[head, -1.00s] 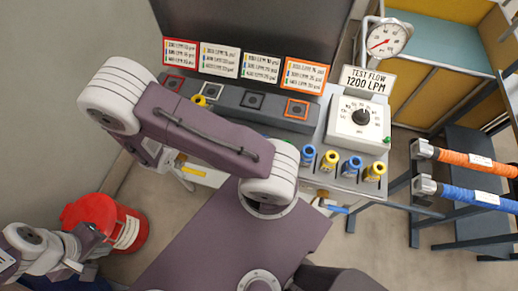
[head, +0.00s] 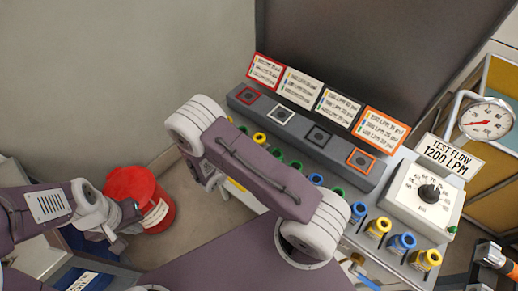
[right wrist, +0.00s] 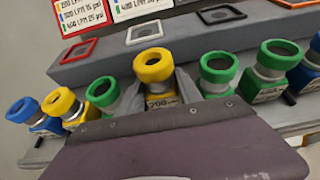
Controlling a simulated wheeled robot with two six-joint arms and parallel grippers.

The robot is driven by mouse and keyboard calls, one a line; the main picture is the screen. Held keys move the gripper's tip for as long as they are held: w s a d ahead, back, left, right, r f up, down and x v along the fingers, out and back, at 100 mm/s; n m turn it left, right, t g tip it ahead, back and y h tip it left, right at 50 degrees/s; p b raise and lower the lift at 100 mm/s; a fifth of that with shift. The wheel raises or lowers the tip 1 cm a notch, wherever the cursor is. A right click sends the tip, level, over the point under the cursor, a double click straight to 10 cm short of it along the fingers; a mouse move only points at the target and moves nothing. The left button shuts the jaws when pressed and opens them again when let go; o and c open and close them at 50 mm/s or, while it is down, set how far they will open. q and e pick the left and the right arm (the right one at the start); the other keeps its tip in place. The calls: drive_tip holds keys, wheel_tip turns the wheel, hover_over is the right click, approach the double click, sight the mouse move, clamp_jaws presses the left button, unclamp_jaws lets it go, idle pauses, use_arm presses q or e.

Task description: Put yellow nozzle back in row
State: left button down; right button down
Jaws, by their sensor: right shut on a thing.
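A yellow nozzle (right wrist: 154,66) stands between the fingers of my right gripper (right wrist: 157,88) in the right wrist view. The gripper is shut on its body. The nozzle is in line with the row, a green nozzle (right wrist: 103,91) to its left and another green nozzle (right wrist: 218,68) to its right. Its base is hidden, so I cannot tell whether it is seated. In the head view this yellow nozzle (head: 260,138) shows beyond my right arm, which hides that gripper. My left gripper (head: 126,217) is beside the red bucket, its fingers too small to read.
The row also holds a yellow nozzle (right wrist: 61,102) and a blue nozzle (right wrist: 24,110) at left. A grey ledge with coloured square frames (head: 317,137) runs behind it. A red bucket (head: 128,187) stands on the floor at left. A dial box (head: 424,199) and gauge (head: 486,119) are at right.

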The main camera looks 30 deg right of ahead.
wheel_tip(320, 180, down, 2)
drive_tip(key=shift+w+f, duration=0.1)
drive_tip(key=shift+f, duration=0.2)
drive_tip(key=c, duration=0.8)
unclamp_jaws()
drive_tip(key=shift+r, duration=0.15)
